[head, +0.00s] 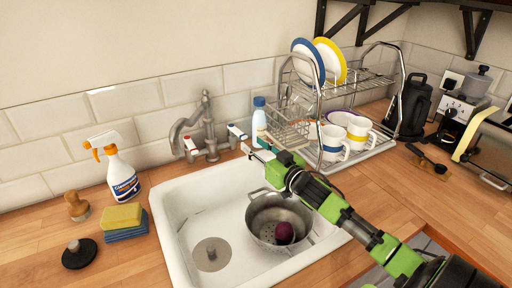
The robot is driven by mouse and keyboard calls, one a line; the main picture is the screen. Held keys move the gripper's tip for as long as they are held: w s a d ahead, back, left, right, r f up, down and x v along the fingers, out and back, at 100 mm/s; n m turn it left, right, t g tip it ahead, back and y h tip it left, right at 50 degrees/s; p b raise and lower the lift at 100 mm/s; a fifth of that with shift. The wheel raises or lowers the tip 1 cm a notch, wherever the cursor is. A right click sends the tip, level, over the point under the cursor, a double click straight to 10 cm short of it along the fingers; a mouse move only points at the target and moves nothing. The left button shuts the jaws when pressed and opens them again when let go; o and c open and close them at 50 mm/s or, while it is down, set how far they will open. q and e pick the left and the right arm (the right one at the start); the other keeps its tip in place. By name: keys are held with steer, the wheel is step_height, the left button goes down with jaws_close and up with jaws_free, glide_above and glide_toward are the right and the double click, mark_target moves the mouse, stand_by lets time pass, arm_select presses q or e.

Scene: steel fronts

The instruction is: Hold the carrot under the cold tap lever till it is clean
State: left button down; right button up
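A grey tap (208,128) stands behind the white sink (172,232). It has a red-marked lever (190,146) on the left and a blue-marked cold lever (237,132) on the right. My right arm comes in from the lower right, and my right gripper (252,148) is at or just in front of the cold lever. Whether it touches the lever, or is open or shut, is too small to tell. I see no water running. I cannot make out a carrot. A metal colander (262,213) in the sink holds a dark purple round thing (284,232). My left gripper is out of view.
A spray bottle (122,174), a yellow sponge (121,217), a brush (77,206) and a black sink plug (79,253) are left of the sink. A dish rack (362,148) with plates and mugs stands behind right. The sink's left part is clear.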

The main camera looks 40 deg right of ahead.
mark_target(237, 134)
steer(key=shift+s, duration=0.1)
steer(key=c, duration=0.6)
steer(key=shift+a+f+n, duration=0.25)
steer(key=shift+a+n, duration=0.1)
steer(key=shift+n, duration=0.05)
jaws_close()
steer(key=s+a+n+h+p, duration=0.2)
steer(key=s+a+n+h, duration=0.2)
steer(key=a+n, duration=0.75)
steer(key=shift+w+d+r+n+g+b, duration=0.1)
steer(key=shift+w+d+n+b, duration=0.3)
steer(key=shift+w+d, duration=1.2)
steer(key=shift+w+d+r+n+g+b, duration=0.15)
steer(key=shift+w+d+n, duration=0.4)
steer(key=shift+w+d, duration=1.05)
steer(key=shift+w+d+f+n+g+b, duration=0.1)
steer(key=shift+w+d+n+b, duration=0.35)
steer(key=shift+w+d, duration=1.15)
